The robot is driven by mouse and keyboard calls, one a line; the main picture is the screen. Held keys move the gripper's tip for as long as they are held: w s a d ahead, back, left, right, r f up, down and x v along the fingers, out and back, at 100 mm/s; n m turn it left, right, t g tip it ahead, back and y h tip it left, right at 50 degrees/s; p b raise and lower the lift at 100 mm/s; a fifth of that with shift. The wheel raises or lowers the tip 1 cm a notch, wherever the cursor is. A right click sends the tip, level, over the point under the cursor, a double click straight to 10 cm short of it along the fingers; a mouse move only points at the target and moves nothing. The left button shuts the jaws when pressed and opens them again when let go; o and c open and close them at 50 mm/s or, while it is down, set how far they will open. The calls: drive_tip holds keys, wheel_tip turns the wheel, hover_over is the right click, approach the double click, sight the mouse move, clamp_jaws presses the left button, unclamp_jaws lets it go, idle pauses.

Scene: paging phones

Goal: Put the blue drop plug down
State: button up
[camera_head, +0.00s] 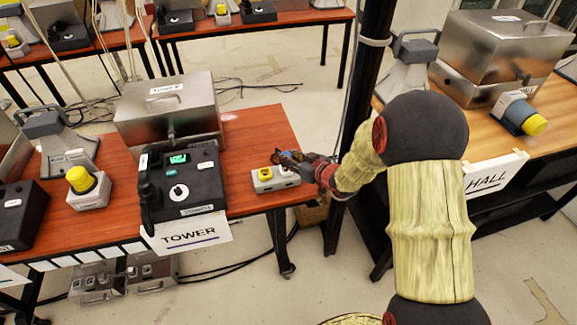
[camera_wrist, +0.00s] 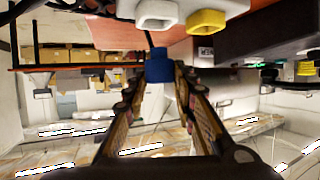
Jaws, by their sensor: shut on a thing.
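My gripper (camera_head: 292,160) is at the front right of the red-brown table, by a small pale box (camera_head: 264,185). In the wrist view my gripper (camera_wrist: 158,80) is shut on the blue drop plug (camera_wrist: 158,66), a small blue block between the fingertips with a dark cord behind it. In the head view the plug is small and mostly hidden by the fingers, just above the box's back edge. The wrist view also shows a white socket-like piece (camera_wrist: 157,14) and a yellow one (camera_wrist: 206,22) close to the plug. I cannot tell whether the plug touches anything.
A black phone set (camera_head: 183,188) with a green display stands left of the box, above a TOWER sign (camera_head: 188,236). A metal case (camera_head: 168,112) is behind it. A dark post (camera_head: 362,85) rises to the right. Bare tabletop (camera_head: 262,133) shows behind the box.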

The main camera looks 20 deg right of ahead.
drive_tip(key=shift+w+f, duration=0.2)
drive_tip(key=shift+f, duration=0.05)
drive_tip(key=shift+w+f+b, duration=0.2)
drive_tip(key=shift+f+b, duration=0.9)
drive_tip(key=shift+f, duration=0.6)
drive_tip(key=shift+f, duration=0.3)
drive_tip(key=o, duration=1.2)
drive_tip(key=shift+c, duration=0.2)
